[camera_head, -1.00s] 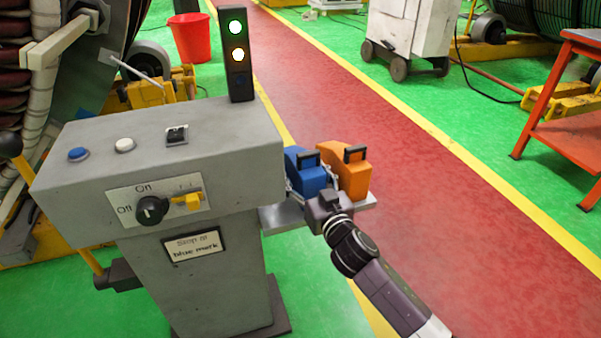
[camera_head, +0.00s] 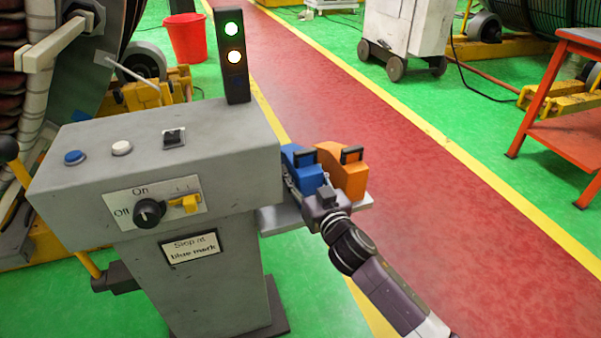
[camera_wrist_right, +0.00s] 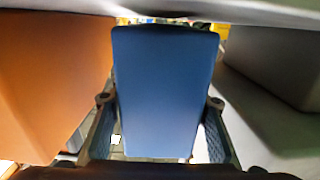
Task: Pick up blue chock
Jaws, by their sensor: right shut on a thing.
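The blue chock (camera_head: 304,170) is on the small grey shelf (camera_head: 284,219) at the right side of the control console. It has a dark handle on top. In the right wrist view the blue chock (camera_wrist_right: 165,90) fills the middle, between the two fingers. My right gripper (camera_head: 313,190) reaches in from the lower right and is shut on the blue chock; the finger pads (camera_wrist_right: 160,135) lie along its two sides. I cannot tell whether the chock still touches the shelf. My left gripper is not in view.
An orange chock (camera_head: 345,175) stands close to the right of the blue one, and in the right wrist view it (camera_wrist_right: 50,85) is just left of the gripper. The grey console (camera_head: 160,180) with its signal tower (camera_head: 233,55) blocks the left. The red walkway (camera_head: 450,200) is clear.

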